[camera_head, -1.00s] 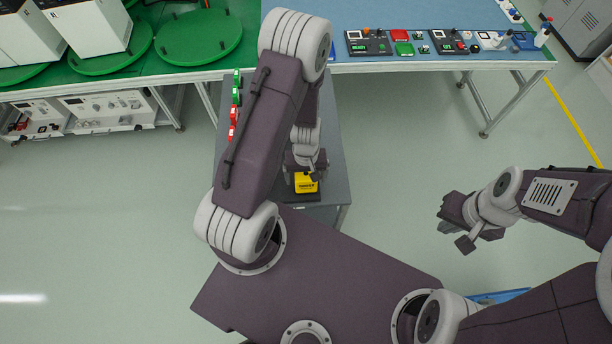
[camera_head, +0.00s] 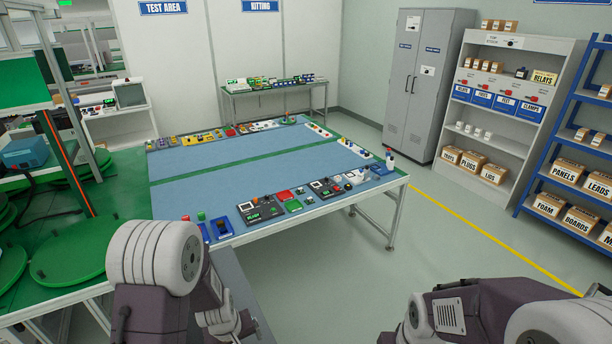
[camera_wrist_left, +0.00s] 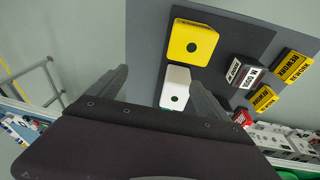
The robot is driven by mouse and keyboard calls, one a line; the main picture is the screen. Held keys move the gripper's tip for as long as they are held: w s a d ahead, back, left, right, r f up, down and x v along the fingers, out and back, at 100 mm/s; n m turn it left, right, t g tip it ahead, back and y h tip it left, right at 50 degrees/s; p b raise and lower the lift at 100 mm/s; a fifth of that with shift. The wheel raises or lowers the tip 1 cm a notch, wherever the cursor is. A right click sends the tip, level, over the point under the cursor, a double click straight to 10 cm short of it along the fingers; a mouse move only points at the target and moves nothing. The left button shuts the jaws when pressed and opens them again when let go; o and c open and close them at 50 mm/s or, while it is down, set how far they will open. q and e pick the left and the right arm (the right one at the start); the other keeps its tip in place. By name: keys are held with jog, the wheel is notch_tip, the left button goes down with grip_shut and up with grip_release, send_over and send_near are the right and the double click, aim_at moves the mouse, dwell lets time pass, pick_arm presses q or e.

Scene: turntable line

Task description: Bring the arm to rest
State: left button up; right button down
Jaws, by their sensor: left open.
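My left arm comes up from the bottom left in the head view, bent, with its left gripper (camera_head: 236,328) low by the bottom edge and partly cut off. In the left wrist view the left gripper (camera_wrist_left: 158,76) has its two fingers spread, with nothing held between them. Beyond the fingers lie a yellow block (camera_wrist_left: 192,42) and a white block (camera_wrist_left: 176,88) with a dark dot. How far they are from the fingers I cannot tell. My right arm is at the bottom right of the head view; the right gripper (camera_head: 386,338) is mostly cut off.
A blue-topped table (camera_head: 270,185) with small devices along its edges stands ahead. Green turntables (camera_head: 70,252) are at left. A grey cabinet (camera_head: 425,85) and shelves (camera_head: 500,100) stand at back right. Labelled blocks (camera_wrist_left: 245,75) lie near the yellow one. Floor at right is clear.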

pick_arm(q)
jog(key=s+m+b, duration=0.1)
jog(key=b, duration=0.1)
jog(key=s+d+m+b, duration=0.1)
jog(key=b, duration=0.1)
jog(key=s+d+m+t+b, duration=0.1)
jog(key=b, duration=0.2)
jog(key=shift+s+r, duration=0.15)
jog(key=shift+r, duration=0.2)
jog(key=s+m+g, duration=0.2)
jog(key=s, duration=0.4)
jog(key=shift+a+m+p, duration=0.25)
jog(key=shift+m+p, duration=0.05)
jog(key=shift+p, duration=0.15)
pick_arm(e)
notch_tip(320, 180, down, 10)
pick_arm(q)
jog(key=shift+s+r, duration=0.1)
pick_arm(e)
jog(key=shift+r, duration=0.1)
